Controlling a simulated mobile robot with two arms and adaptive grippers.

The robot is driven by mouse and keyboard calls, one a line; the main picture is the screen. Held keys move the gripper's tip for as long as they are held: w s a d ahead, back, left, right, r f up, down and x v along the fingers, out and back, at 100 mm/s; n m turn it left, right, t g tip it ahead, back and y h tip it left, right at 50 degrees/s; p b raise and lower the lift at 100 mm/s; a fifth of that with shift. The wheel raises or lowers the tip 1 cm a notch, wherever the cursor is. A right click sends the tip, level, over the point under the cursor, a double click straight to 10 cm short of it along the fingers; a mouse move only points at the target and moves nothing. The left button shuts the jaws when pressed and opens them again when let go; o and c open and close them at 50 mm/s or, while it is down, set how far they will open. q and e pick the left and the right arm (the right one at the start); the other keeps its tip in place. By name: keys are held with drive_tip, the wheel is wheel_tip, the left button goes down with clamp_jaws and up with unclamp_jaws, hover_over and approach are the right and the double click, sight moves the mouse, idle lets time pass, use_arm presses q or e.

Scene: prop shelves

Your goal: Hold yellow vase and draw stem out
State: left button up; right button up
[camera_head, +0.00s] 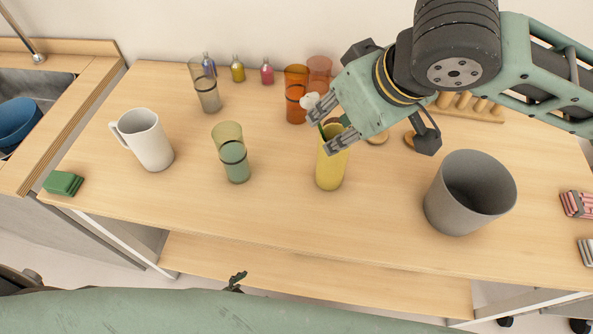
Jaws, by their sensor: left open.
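The yellow vase (331,170) stands upright on the table, right of the middle. My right gripper (329,124) reaches in from the upper right, its fingertips at the vase's rim. A white flower head (310,101) shows beside the upper finger, and a bit of green shows between the fingers. The fingers hide most of the stem and part of the rim, so I cannot tell whether they grip it. Only a small dark part of my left gripper (236,282) shows at the bottom, in front of the table and away from the vase. It is open.
A green glass (231,155), a white mug (147,140) and a smoky glass (205,90) stand left of the vase. An orange glass (296,95) is behind it. A grey bin (470,192) stands to the right. The table front is mostly clear.

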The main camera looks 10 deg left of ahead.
use_arm(q)
drive_tip(key=w+d+r+m+t+h, duration=0.35)
drive_tip(key=d+r+h, duration=0.35)
drive_tip(key=d+r, duration=0.75)
drive_tip(key=s+d+r+m+g+h, duration=0.1)
drive_tip(key=s+d+r+h, duration=0.2)
drive_tip(key=r, duration=0.6)
drive_tip(key=s+d+r+g+h, duration=0.1)
drive_tip(key=s+d+r+h, duration=0.25)
drive_tip(key=r, duration=0.55)
wheel_tip(320, 180, up, 16)
drive_tip(key=d+f+m+g+h, duration=0.1)
drive_tip(key=d+m+g+h, duration=0.15)
drive_tip(key=h, duration=0.25)
wheel_tip(320, 180, up, 3)
drive_tip(key=w+a+n+t, duration=0.1)
drive_tip(key=w+a+n, duration=0.1)
drive_tip(key=w+n, duration=0.1)
drive_tip(key=n+t+y, duration=0.6)
drive_tip(key=n+y, duration=0.3)
drive_tip(key=n, duration=2.6)
approach(320, 163)
drive_tip(key=x, duration=0.3)
drive_tip(key=shift+w+d+r, duration=0.25)
drive_tip(key=shift+r, duration=0.05)
drive_tip(key=shift+d+n, duration=0.15)
drive_tip(key=shift+n, duration=0.35)
drive_tip(key=shift+f+x, duration=0.2)
drive_tip(key=shift+x, duration=3.6)
